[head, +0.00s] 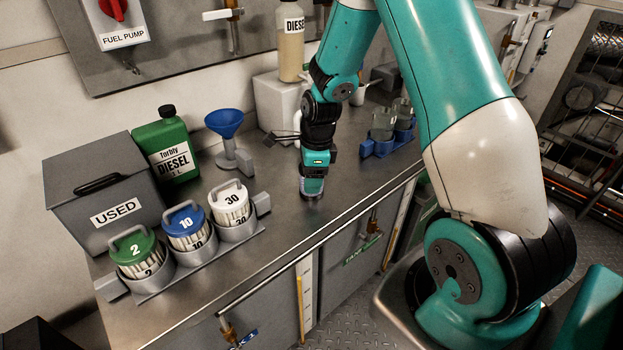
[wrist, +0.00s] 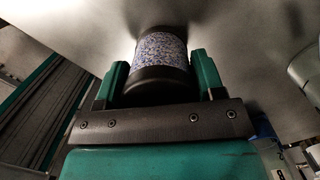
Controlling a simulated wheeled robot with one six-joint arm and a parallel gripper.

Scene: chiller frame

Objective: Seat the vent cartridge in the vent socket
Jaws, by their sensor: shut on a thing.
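The vent cartridge (wrist: 160,55), a short cylinder with black end caps and a speckled blue-white band, is between the green fingers of my gripper (wrist: 158,80) in the wrist view. My gripper (head: 313,183) is shut on it. In the head view my gripper points down low over the steel worktop, and the cartridge (head: 311,192) shows as a small greyish piece at its tip. I cannot tell whether the cartridge touches the worktop. I cannot make out the vent socket in either view.
On the steel worktop (head: 285,225), a rack (head: 155,284) holds cartridges marked 2, 10 and 30 at the left. Behind are a grey USED bin (head: 95,190), a green diesel can (head: 168,150) and a blue funnel (head: 225,125). A blue holder (head: 385,148) with jars stands to the right.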

